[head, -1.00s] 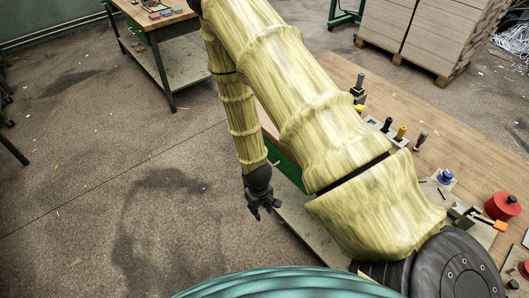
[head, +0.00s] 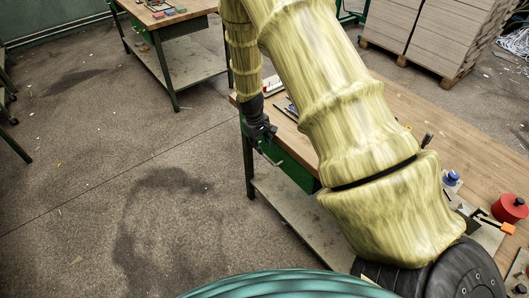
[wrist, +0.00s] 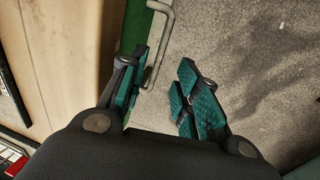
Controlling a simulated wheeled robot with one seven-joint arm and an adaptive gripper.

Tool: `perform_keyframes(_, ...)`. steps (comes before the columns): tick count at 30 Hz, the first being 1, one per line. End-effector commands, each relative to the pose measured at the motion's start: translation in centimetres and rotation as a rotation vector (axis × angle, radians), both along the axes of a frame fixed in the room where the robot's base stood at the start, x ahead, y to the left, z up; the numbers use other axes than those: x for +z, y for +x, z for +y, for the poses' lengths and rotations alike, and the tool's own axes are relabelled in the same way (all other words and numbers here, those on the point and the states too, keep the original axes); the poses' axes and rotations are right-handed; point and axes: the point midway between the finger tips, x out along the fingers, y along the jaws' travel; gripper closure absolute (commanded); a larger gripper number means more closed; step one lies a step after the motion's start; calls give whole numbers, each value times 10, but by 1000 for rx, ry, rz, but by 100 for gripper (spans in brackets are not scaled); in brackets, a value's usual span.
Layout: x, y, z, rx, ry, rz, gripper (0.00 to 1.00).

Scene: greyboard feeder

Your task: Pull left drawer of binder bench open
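The binder bench (head: 405,112) has a wooden top, and a green drawer front (head: 294,168) sits under its near left edge. The drawer looks shut, though my arm hides part of the bench. A thin grey bar handle (head: 268,158) stands out from the front. My gripper (head: 262,132) is at the handle's far end, beside the drawer. In the wrist view my gripper (wrist: 165,95) is open with its teal pads apart. The handle (wrist: 161,50) reaches into the gap, close beside the left finger and clear of the right one. I cannot tell whether it touches.
A second bench (head: 185,50) stands at the back left, and stacked greyboard (head: 425,40) is at the back right. A red round container (head: 510,207) and a blue-topped item (head: 452,178) are on the binder bench. The floor left of the bench is clear.

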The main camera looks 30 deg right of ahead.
Motion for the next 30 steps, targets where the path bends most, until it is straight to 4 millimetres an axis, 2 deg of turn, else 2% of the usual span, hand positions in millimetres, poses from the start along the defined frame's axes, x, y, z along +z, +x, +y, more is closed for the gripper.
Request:
perform_keyframes(15,-56,0,-11,1,0,0,68)
perform_keyframes(21,-66,1,-13,0,0,0,68)
perform_keyframes(30,-68,1,-13,0,0,-1,68)
